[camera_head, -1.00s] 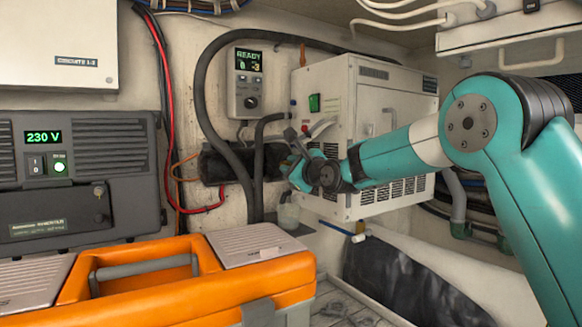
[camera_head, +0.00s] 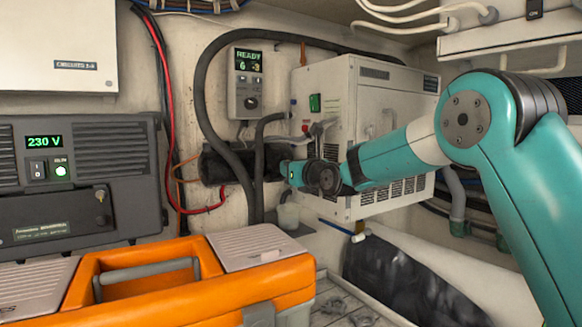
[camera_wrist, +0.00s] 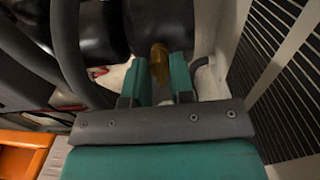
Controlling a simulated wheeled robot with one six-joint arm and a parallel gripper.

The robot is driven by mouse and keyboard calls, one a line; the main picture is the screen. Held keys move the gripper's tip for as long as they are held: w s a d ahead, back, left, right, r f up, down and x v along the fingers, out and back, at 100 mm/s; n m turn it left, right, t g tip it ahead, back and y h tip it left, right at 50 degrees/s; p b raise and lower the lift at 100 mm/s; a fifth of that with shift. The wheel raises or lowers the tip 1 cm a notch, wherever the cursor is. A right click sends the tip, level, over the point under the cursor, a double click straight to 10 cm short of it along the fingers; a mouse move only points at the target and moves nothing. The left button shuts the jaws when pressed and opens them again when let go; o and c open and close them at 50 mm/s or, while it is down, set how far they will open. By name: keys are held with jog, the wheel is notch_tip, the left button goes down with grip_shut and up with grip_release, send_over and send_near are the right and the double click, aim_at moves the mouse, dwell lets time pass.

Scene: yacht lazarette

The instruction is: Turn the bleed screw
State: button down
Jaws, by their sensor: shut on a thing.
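The bleed screw (camera_wrist: 159,62) is a small brass-coloured piece on the side of a black cylinder (camera_wrist: 155,22) in the wrist view. My gripper (camera_wrist: 160,75) has its two teal fingers on either side of the screw and is shut on it. In the head view my gripper (camera_head: 286,173) is level, at the right end of the black cylinder (camera_head: 226,166). The screw itself is hidden there by the fingers.
A white machine cabinet (camera_head: 350,110) stands close right of my gripper. Black hoses (camera_head: 205,85) loop around the cylinder. A small clear container (camera_head: 288,216) sits below. An orange toolbox (camera_head: 180,300) fills the front left. A display panel (camera_head: 248,75) hangs above.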

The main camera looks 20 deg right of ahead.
jog(key=shift+f+m, duration=0.1)
jog(key=shift+m, duration=0.2)
jog(key=c, duration=1)
grip_release()
jog(key=shift+s, duration=0.1)
jog(key=b+v, duration=0.6)
jog(key=v, duration=1.1)
jog(key=shift+s, duration=0.1)
